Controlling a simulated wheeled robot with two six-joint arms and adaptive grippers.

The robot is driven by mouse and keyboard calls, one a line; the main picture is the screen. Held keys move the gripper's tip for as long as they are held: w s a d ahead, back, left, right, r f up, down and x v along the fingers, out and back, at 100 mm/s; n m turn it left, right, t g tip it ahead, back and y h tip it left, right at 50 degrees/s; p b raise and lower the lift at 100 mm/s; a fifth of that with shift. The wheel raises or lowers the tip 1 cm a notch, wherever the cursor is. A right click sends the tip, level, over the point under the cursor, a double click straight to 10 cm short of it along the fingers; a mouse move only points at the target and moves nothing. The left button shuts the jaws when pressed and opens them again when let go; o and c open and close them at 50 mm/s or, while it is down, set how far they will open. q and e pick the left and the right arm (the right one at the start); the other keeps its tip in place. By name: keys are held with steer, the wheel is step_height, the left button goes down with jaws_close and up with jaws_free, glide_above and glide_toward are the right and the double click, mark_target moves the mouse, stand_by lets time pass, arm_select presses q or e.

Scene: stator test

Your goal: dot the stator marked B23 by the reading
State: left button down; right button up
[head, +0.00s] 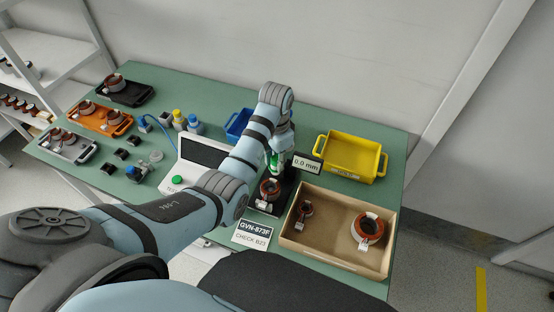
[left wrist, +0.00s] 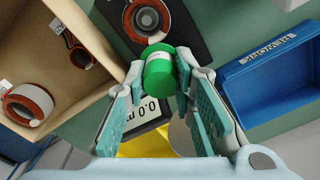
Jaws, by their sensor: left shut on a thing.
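My left gripper (head: 277,158) is shut on a green-capped dotting bottle (left wrist: 160,72), held cap toward a copper-wound stator (head: 269,187). That stator sits on a black gauge stand (left wrist: 185,30); it also shows in the left wrist view (left wrist: 148,18). A gap between cap and stator cannot be judged. The gauge display (head: 307,163) reads 0.0 mm. A card (head: 252,235) reads "OVN-873F CHECK B23". The stator's own tag is too small to read. My right gripper is not in view.
A cardboard box (head: 335,260) with two stators stands right of the stand. A yellow bin (head: 352,155) and a blue bin (head: 236,122) stand behind. Yellow-capped (head: 179,118) and blue-capped (head: 195,125) bottles stand left. Black (head: 126,93), orange (head: 101,119) and grey (head: 70,147) trays hold stators.

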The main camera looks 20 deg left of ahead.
arm_select(q)
steer(key=shift+w+d+f, duration=0.1)
steer(key=shift+w, duration=0.15)
steer(key=shift+w+f, duration=0.3)
steer(key=shift+w, duration=0.25)
steer(key=shift+s, duration=0.4)
steer(key=shift+f, duration=0.15)
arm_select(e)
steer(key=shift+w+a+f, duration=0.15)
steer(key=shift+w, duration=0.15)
arm_select(q)
steer(key=shift+w+f, duration=0.15)
steer(key=shift+w, duration=0.1)
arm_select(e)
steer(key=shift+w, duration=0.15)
arm_select(q)
steer(key=shift+s+f, duration=0.1)
steer(key=shift+f, duration=0.05)
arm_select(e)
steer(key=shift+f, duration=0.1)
arm_select(q)
steer(key=shift+f+b, duration=0.4)
steer(key=shift+f, duration=0.2)
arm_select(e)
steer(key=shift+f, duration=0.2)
